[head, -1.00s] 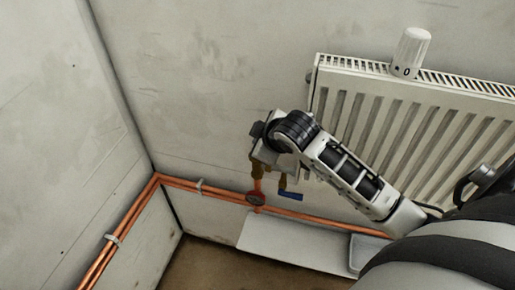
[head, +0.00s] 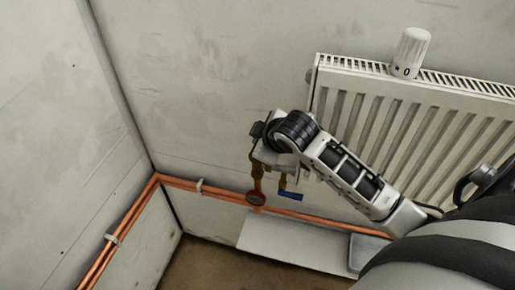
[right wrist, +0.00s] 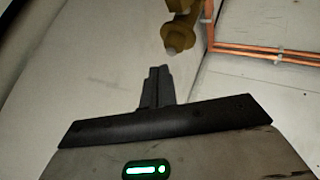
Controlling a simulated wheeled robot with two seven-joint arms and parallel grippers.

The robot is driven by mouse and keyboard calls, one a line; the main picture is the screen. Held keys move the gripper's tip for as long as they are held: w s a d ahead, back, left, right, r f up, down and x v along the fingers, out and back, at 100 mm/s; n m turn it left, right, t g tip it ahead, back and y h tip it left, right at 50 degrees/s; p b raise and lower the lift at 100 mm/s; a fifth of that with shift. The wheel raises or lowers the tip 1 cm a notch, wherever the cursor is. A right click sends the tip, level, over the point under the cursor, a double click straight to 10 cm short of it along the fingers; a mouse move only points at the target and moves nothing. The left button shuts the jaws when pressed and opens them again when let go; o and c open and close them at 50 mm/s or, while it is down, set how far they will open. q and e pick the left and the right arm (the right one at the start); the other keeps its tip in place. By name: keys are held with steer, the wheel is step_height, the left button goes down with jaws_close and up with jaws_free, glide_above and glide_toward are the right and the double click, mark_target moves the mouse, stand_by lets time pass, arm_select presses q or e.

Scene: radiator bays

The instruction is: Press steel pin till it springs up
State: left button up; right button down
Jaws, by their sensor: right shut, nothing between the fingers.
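The steel pin appears to be the small grey tip (right wrist: 171,50) on the end of a brass valve body (right wrist: 182,28) in the right wrist view. My right gripper (right wrist: 160,70) has its fingers together, empty, just short of the tip; a small gap seems to show between them. In the head view my right gripper (head: 266,154) is by the wall left of the radiator, partly hidden by its own wrist. Brass fittings (head: 284,181) show just below it, but the pin cannot be made out there. My left gripper is not in view.
A white radiator (head: 400,130) hangs at right, with a white numbered cap (head: 409,52) standing on top. Copper pipes (head: 178,182) run low along the walls. A pale tray (head: 290,243) lies below.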

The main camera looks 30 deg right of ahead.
steer(key=shift+f, duration=0.15)
steer(key=shift+f, duration=0.3)
steer(key=shift+f, duration=0.4)
stand_by(0.7)
steer(key=shift+r+p, duration=0.15)
steer(key=shift+p, duration=0.15)
steer(key=shift+r+p, duration=0.35)
steer(key=shift+r, duration=0.3)
step_height(320, 180, up, 5)
steer(key=shift+r, duration=0.1)
